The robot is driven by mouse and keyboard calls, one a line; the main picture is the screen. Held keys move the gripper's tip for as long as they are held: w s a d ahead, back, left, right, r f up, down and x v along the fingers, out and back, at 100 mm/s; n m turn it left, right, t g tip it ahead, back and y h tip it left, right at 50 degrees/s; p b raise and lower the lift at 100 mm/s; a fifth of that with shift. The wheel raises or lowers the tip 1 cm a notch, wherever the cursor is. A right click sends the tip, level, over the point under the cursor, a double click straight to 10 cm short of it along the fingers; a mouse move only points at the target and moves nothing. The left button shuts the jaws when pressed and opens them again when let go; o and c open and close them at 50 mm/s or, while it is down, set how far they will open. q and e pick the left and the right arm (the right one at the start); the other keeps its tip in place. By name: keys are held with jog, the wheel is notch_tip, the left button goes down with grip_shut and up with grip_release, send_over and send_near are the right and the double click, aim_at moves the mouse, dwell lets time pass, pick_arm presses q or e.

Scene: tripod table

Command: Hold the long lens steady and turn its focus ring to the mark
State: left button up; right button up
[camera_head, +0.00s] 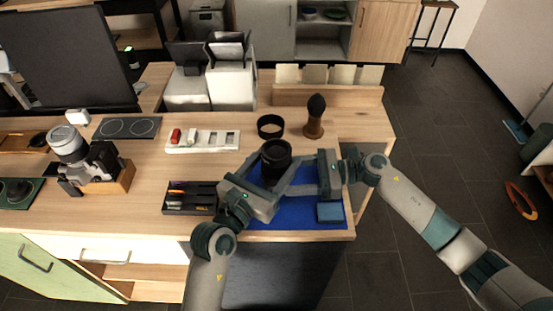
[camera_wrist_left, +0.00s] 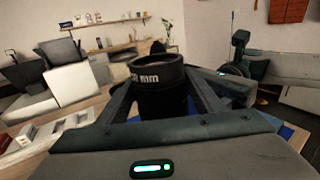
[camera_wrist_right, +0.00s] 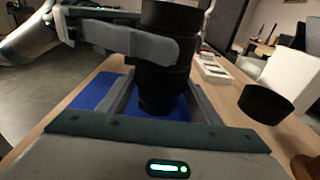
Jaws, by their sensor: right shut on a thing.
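The long lens (camera_head: 276,158) is a black ribbed cylinder standing upright over the blue mat (camera_head: 262,218). White lettering ending in "mm" shows on the lens in the left wrist view (camera_wrist_left: 158,90). My left gripper (camera_head: 273,168) is open, with one finger on each side of the lens's upper part. One of its fingers crosses in front of the lens in the right wrist view. My right gripper (camera_head: 284,176) comes in from the right and is shut on the lens lower down. I cannot make out the focus mark. The fingers hide parts of the barrel.
A black ring (camera_head: 270,127) and a dark-topped wooden-handled tool (camera_head: 315,117) stand behind the lens. A black tool tray (camera_head: 190,198) lies left of it, a blue block (camera_head: 330,212) at the mat's right. A camera with a white lens (camera_head: 68,146) stands farther left.

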pick_arm(q)
jog(key=shift+o, duration=0.9)
jog(key=shift+a, duration=0.1)
jog(key=v, duration=1.2)
pick_arm(e)
jog(key=o, duration=0.9)
jog(key=shift+c, duration=0.2)
jog(key=d, duration=0.8)
jog(key=d+r, duration=0.1)
jog(key=d, duration=0.3)
